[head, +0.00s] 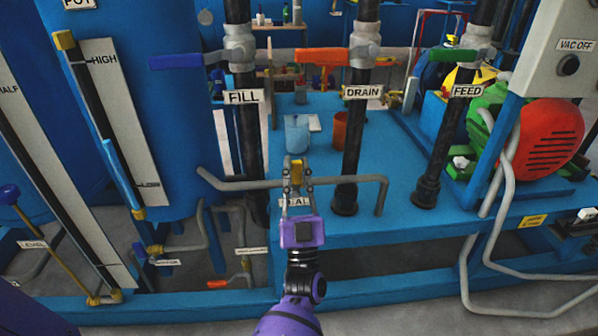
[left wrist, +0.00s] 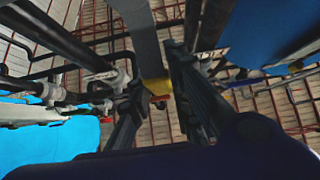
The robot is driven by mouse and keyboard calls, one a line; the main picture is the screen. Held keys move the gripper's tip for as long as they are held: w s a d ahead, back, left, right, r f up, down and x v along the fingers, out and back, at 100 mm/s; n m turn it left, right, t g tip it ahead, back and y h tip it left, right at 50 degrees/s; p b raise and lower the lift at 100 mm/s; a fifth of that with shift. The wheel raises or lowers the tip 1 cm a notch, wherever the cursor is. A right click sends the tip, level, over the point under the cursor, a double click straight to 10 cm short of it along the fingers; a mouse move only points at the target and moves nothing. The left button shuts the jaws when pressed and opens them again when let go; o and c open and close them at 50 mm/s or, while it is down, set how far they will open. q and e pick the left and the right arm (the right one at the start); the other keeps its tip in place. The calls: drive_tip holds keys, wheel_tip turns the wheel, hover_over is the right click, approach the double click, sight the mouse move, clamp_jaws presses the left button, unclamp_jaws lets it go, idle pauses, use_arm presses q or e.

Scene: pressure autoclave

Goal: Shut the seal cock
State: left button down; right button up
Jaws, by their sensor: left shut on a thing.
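The seal cock's yellow handle (head: 296,172) sits on a thin grey pipe (head: 345,181) and appears to point across it. Its label (head: 293,201) is partly hidden by my gripper. My left gripper (head: 297,183) reaches up from the bottom middle, with its fingers on either side of the handle, shut on it. In the left wrist view the yellow handle (left wrist: 155,87) shows between the two dark fingers (left wrist: 153,95). The cock's body is mostly hidden. My right gripper is in neither view.
Behind stand the black FILL (head: 248,140), DRAIN (head: 352,150) and FEED (head: 437,150) pipes with lever valves. A blue tank (head: 160,100) with gauges is at left, a red-and-green motor (head: 545,140) at right.

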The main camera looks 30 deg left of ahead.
use_arm(q)
drive_tip(key=shift+a, duration=0.1)
drive_tip(key=c, duration=1.6)
unclamp_jaws()
drive_tip(key=shift+s, duration=0.1)
drive_tip(key=shift+f, duration=0.1)
drive_tip(key=v, duration=1.2)
